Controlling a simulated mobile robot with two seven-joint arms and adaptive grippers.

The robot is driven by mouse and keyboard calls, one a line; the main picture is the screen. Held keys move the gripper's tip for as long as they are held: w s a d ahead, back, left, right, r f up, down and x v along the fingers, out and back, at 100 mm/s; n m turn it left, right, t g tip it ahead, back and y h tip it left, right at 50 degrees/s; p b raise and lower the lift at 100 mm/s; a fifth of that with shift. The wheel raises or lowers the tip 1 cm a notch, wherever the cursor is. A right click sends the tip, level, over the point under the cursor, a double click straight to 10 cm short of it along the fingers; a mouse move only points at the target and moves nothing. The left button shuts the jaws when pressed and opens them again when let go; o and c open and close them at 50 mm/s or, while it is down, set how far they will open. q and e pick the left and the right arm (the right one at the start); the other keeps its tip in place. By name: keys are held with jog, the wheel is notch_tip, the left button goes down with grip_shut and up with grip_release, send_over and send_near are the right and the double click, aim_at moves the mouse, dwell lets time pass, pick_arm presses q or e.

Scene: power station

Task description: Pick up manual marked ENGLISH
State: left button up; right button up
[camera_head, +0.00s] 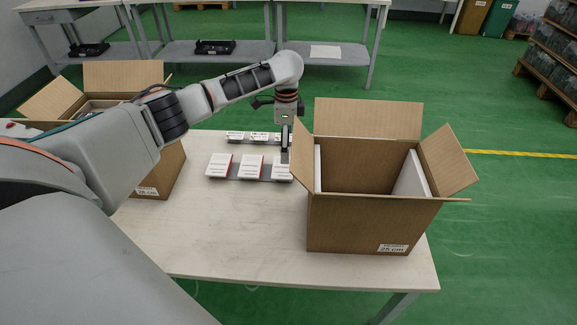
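White manuals with red print and red edges stand in a row on a grey holder on the table: a left one (219,166), a middle one (251,167) and a right one (280,170). Their text is too small to read, so I cannot tell which is marked ENGLISH. My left arm reaches in from the left, and its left gripper (285,155) points down at the right manual, overlapping its upper right part. The fingers are seen edge-on; I cannot tell whether they are open or touch the manual. My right gripper is not in view.
A second row of small white items (259,137) lies behind the manuals. An open cardboard box (360,222) stands close on the right, its left flap near my gripper. Another open box (160,178) stands at left, partly behind my arm. The front middle of the table (225,235) is clear.

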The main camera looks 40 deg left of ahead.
aim_at(283, 167)
pick_arm(q)
jog(key=f, duration=0.2)
jog(key=shift+s+f+b, duration=0.25)
jog(key=shift+f+b, duration=0.15)
jog(key=f, duration=0.1)
jog(key=f+b, duration=0.1)
jog(key=f, duration=0.1)
jog(key=s+f, duration=0.1)
jog(key=shift+s+a+f+b, duration=0.1)
jog(key=shift+a+f+b, duration=0.05)
jog(key=shift+a+b, duration=0.15)
jog(key=shift+f, duration=0.4)
jog(key=shift+w+r, duration=0.2)
jog(key=shift+r, duration=0.1)
jog(key=shift+d, duration=0.1)
jog(key=shift+f, duration=0.3)
jog(key=c, duration=1.1)
